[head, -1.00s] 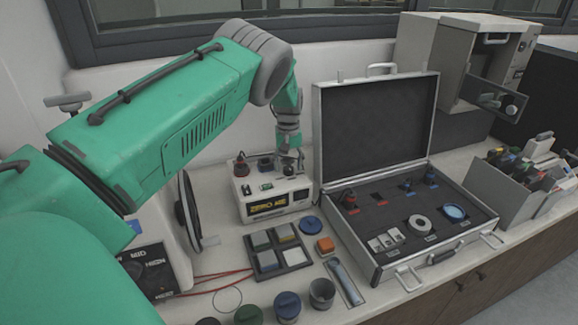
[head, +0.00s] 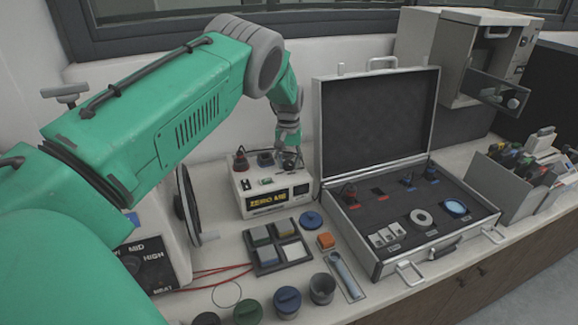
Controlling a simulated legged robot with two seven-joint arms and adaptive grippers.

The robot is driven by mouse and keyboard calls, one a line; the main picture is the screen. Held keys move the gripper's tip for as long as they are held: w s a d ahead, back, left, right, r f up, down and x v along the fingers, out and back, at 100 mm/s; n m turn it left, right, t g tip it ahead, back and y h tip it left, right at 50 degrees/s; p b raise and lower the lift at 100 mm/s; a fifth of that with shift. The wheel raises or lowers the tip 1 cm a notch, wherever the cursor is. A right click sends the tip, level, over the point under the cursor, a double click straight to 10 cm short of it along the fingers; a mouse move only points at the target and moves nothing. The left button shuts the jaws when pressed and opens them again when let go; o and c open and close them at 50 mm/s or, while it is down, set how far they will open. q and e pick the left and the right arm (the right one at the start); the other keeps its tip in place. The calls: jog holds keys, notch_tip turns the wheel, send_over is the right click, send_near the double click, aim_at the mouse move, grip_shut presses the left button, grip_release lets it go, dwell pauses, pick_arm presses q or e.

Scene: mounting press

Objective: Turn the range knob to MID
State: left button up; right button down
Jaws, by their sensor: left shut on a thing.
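The range dial (head: 151,273) is dark, with MID and HIGH lettering, on the front of a white press-like unit (head: 171,238) at the left. My left arm hides part of it, and I cannot tell clearly where its knob points. My left gripper (head: 288,158) is away from this dial, at the right rear top of a white meter box (head: 247,188). It is shut on a small dark part there, which it mostly hides. The box's lit display (head: 267,199) reads roughly "ZERO ME". My right gripper is not in view.
An open case (head: 372,232) with fitted parts stands right of the box. Red leads (head: 215,270) lie near the unit. A crate (head: 504,187) stands right.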

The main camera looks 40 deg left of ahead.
aim_at(289, 162)
pick_arm(q)
jog(key=o, duration=1.1)
jog(key=shift+r, duration=0.1)
notch_tip(289, 162, up, 12)
jog(key=shift+w+f, duration=0.1)
jog(key=shift+f, duration=0.1)
jog(key=shift+a, duration=0.1)
jog(key=shift+f, duration=0.1)
